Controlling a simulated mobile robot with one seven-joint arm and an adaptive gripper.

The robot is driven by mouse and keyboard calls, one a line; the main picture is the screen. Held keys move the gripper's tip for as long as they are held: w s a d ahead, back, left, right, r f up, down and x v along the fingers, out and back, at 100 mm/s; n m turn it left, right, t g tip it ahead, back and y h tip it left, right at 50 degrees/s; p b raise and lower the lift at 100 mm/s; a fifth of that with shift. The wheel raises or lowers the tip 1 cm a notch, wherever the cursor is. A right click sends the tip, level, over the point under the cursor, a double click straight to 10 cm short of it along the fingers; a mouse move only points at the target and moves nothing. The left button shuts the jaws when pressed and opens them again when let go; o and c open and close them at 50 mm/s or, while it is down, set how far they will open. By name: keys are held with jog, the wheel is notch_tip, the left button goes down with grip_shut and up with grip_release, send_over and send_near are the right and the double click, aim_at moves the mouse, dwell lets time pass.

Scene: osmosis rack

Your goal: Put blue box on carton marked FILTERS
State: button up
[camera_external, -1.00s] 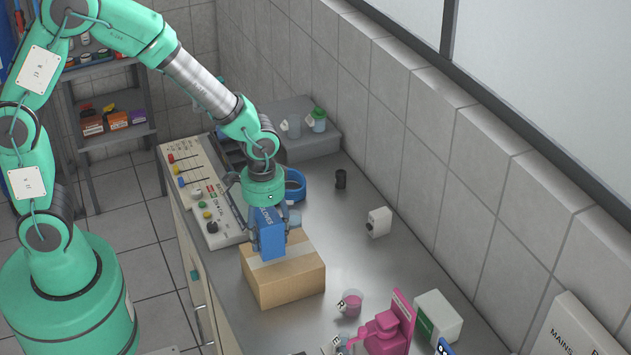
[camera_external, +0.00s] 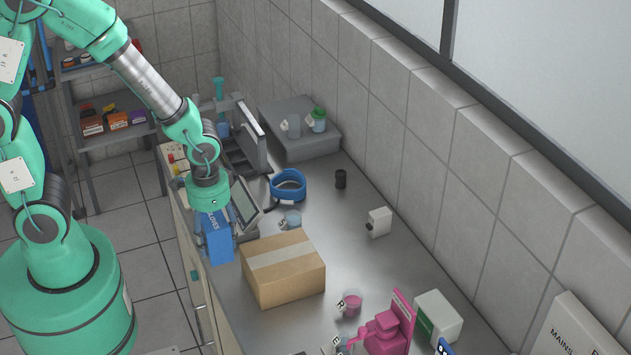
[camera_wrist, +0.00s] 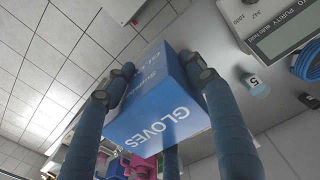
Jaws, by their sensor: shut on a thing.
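The blue box (camera_external: 217,242), labelled GLOVES, is held upright in my gripper (camera_external: 212,226). In the external view it appears left of the brown carton (camera_external: 287,288), near the counter's left edge, and seems raised. In the wrist view the blue box (camera_wrist: 160,105) lies between the fingers of my gripper (camera_wrist: 158,82), which are shut on it. The carton sits closed on the counter, with a pale tape strip across its bare top. No FILTERS marking can be read on its visible sides.
A tilted display (camera_external: 245,203) stands close behind my gripper.

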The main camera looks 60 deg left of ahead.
jog(key=w, duration=0.5)
jog(key=w+d+f, duration=0.1)
jog(key=w, duration=0.4)
jog(key=w+d, duration=0.1)
jog(key=w, duration=0.5)
jog(key=shift+f, duration=0.25)
jog(key=shift+f, duration=1.75)
jog(key=shift+f, duration=0.15)
jog(key=o, duration=1.2)
jog(key=shift+o, duration=0.2)
notch_tip(320, 180, up, 12)
